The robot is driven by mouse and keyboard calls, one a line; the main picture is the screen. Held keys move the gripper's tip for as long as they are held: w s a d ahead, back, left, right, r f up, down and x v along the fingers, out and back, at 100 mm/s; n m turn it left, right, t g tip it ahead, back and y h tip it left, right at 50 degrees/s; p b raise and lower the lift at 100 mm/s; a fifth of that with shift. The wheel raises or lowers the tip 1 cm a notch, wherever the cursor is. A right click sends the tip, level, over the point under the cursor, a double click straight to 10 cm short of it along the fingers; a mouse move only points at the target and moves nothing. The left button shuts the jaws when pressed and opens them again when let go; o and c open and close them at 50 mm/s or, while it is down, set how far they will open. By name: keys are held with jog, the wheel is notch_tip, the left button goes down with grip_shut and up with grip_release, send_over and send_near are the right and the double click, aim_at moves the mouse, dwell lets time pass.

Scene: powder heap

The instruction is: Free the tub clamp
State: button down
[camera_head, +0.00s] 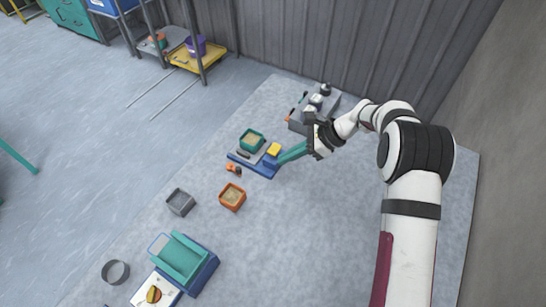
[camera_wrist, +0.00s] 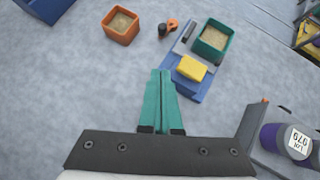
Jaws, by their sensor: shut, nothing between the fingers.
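A teal tub (camera_head: 252,140) holding tan powder stands on a blue base (camera_head: 245,164). A yellow block (camera_head: 274,150) sits beside it at the base's right end. In the wrist view, the tub (camera_wrist: 213,38) is upper right, with the yellow block (camera_wrist: 191,68) nearer my fingers and a grey bar (camera_wrist: 184,37) along the base's left side. My gripper (camera_head: 281,161) has teal fingers, shut and empty. In the wrist view, its tips (camera_wrist: 160,72) end by the base's near left edge, left of the yellow block. I cannot tell whether they touch the base.
An orange tub (camera_head: 232,200) with powder and a small orange-and-black item (camera_head: 234,169) lie nearby. A grey tub (camera_head: 180,201), a blue stand with teal tray (camera_head: 182,258) and a ring (camera_head: 115,271) are at lower left. A grey tray (camera_head: 318,108) with items is behind. The centre is clear.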

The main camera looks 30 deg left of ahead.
aim_at(241, 172)
jog(key=x, duration=0.7)
jog(key=shift+s+a+f, duration=0.15)
jog(key=shift+a, duration=0.05)
jog(key=shift+s+a+f, duration=0.1)
jog(key=shift+s+a, duration=0.2)
jog(key=shift+a, duration=0.3)
jog(key=shift+s+a, duration=0.3)
jog(key=shift+a, duration=0.35)
jog(key=shift+s+a, duration=0.3)
jog(key=shift+a, duration=0.35)
jog(key=shift+s+m, duration=0.25)
jog(key=shift+m, duration=0.15)
